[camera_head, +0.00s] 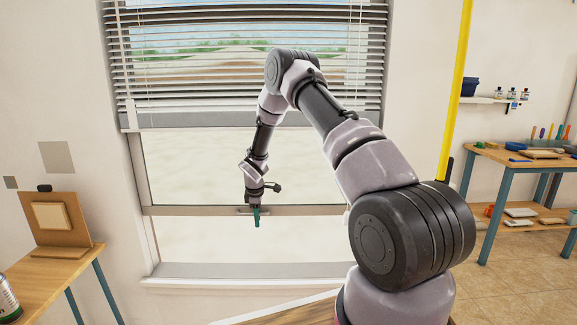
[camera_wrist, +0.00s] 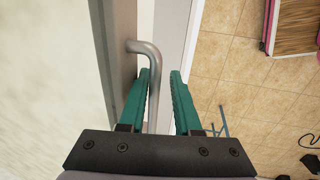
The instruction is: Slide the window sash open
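The window sash (camera_head: 315,210) shows in the head view as a pale frame around glass, its horizontal rail crossing the window below the blind. A grey metal bar handle (camera_wrist: 147,49) is fixed to the sash frame (camera_wrist: 122,45) in the wrist view. My gripper (camera_head: 256,216) is at the rail, its teal fingers pointing down. In the wrist view my gripper (camera_wrist: 160,76) is open, with the handle between its fingers. The handle lies close to the left finger, and a gap shows to the right finger. Whether the left finger touches it, I cannot tell.
A slatted blind (camera_head: 180,75) covers the window's upper part, behind my arm. The sill (camera_head: 240,284) runs below. A small table (camera_head: 50,268) with a board stands at left. A yellow pole (camera_head: 456,90) and a workbench (camera_head: 500,160) are at right.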

